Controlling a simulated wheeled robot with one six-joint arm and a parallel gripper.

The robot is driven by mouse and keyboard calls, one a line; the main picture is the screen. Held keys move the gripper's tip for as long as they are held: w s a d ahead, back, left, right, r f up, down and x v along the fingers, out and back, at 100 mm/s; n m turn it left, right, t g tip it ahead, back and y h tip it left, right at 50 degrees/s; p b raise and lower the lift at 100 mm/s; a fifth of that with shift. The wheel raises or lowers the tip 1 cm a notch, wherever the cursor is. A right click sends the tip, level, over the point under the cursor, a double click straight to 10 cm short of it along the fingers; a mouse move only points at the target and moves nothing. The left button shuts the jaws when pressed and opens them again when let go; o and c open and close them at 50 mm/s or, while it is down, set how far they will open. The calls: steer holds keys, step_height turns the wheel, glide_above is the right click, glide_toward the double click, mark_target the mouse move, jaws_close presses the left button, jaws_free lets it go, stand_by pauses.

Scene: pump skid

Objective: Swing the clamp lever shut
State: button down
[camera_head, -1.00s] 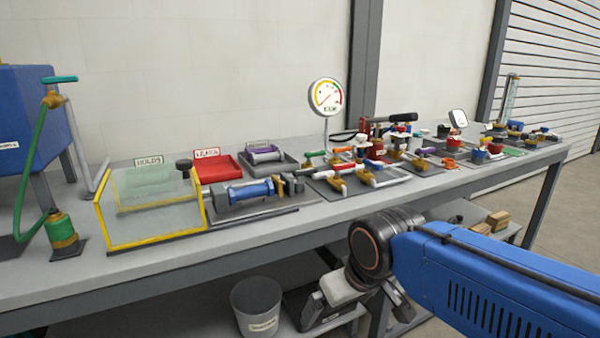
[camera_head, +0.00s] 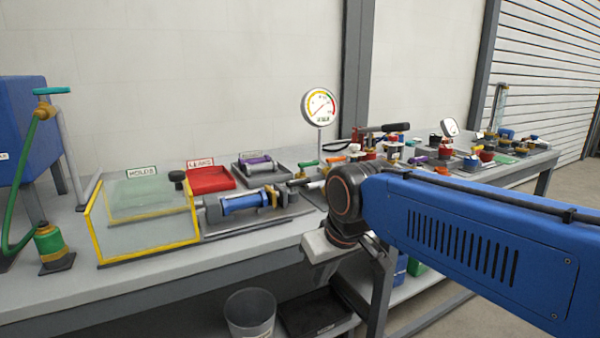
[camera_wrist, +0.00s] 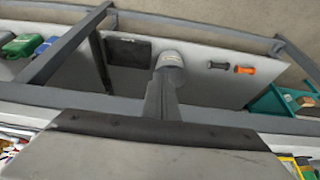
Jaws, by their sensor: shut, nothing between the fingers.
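On the bench in the head view, a blue cylinder (camera_head: 241,202) lies in a grey fixture with brass parts at its right end. A dark bar (camera_head: 298,182) shows just right of those parts. I cannot tell for sure which part is the clamp lever, or its angle. My gripper shows in the head view as a pale grey block (camera_head: 325,246) at the bench's front edge, apart from the fixture. In the wrist view its narrow fingers (camera_wrist: 164,95) are shut and empty, pointing towards the lower shelf.
A yellow-framed clear box (camera_head: 150,250) stands left of the fixture, with a red tray (camera_head: 211,181) behind. Valves and fittings crowd the right side, partly behind my arm. A bucket (camera_head: 250,313) stands below, also in the wrist view (camera_wrist: 171,61).

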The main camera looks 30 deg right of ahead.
steer(key=w+d+r, duration=0.3)
steer(key=w+r, duration=0.4)
steer(key=w, duration=0.3)
steer(key=w+d+r, duration=0.3)
steer(key=w+r, duration=0.4)
steer(key=w, duration=0.3)
steer(key=w+d+r, duration=0.4)
steer(key=w+r, duration=0.3)
steer(key=w, duration=0.3)
steer(key=shift+r+g, duration=0.25)
steer(key=shift+g, duration=0.15)
steer(key=shift+w+d+f, duration=0.1)
steer(key=shift+w+f, duration=0.05)
steer(key=x, duration=0.9)
steer(key=shift+s+f, duration=0.15)
steer(key=shift+s, duration=0.45)
steer(key=shift+s+f, duration=0.15)
steer(key=shift+s, duration=1.1)
